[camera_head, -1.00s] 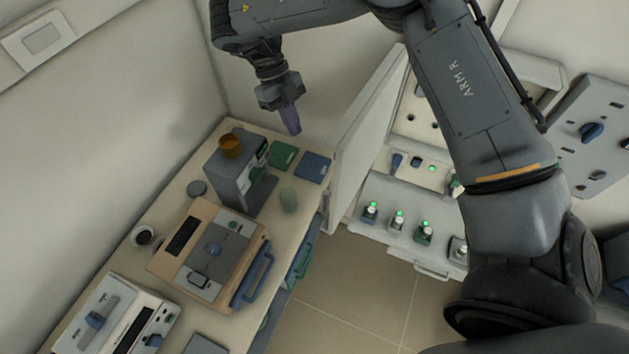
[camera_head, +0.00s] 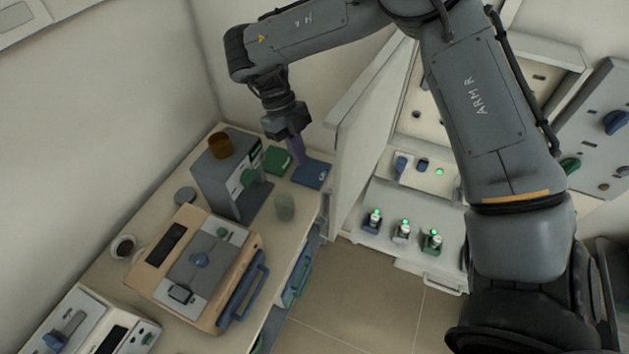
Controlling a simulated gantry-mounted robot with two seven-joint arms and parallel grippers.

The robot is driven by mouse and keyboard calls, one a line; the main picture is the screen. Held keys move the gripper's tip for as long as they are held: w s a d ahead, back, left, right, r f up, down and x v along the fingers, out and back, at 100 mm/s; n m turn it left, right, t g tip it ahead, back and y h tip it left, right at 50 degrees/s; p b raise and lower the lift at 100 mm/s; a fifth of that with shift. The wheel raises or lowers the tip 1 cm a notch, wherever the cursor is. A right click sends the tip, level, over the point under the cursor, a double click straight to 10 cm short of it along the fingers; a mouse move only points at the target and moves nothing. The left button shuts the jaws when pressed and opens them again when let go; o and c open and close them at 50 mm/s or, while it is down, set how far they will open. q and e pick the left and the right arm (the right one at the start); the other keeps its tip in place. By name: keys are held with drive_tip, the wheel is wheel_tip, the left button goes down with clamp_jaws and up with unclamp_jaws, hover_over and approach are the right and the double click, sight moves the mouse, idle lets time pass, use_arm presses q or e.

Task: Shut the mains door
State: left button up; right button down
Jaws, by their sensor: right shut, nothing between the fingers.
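The mains door (camera_head: 358,135) is a pale panel, standing open on the left side of the mains cabinet (camera_head: 402,205). Inside the cabinet are switches and several lit green lamps. My right gripper (camera_head: 298,152) is shut and empty. In the picture it is just left of the door's free edge, over the back end of the bench; a gap shows between them. My right arm hides part of the cabinet. My left gripper is not in view.
On the bench (camera_head: 290,238) are a blue booklet (camera_head: 312,174), a green booklet (camera_head: 277,160), a grey instrument with an amber cup (camera_head: 230,185), a pale beaker (camera_head: 285,207) and a tan furnace (camera_head: 200,265). A panel (camera_head: 600,130) stands at right. The floor before the cabinet is clear.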

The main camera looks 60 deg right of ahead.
drive_tip(key=s+a+f, duration=0.1)
drive_tip(key=s+f, duration=0.1)
drive_tip(key=s, duration=0.3)
drive_tip(key=shift+s+a+f+p, duration=0.15)
drive_tip(key=shift+a+f+p, duration=0.15)
drive_tip(key=shift+a+f, duration=0.1)
drive_tip(key=shift+d, duration=0.1)
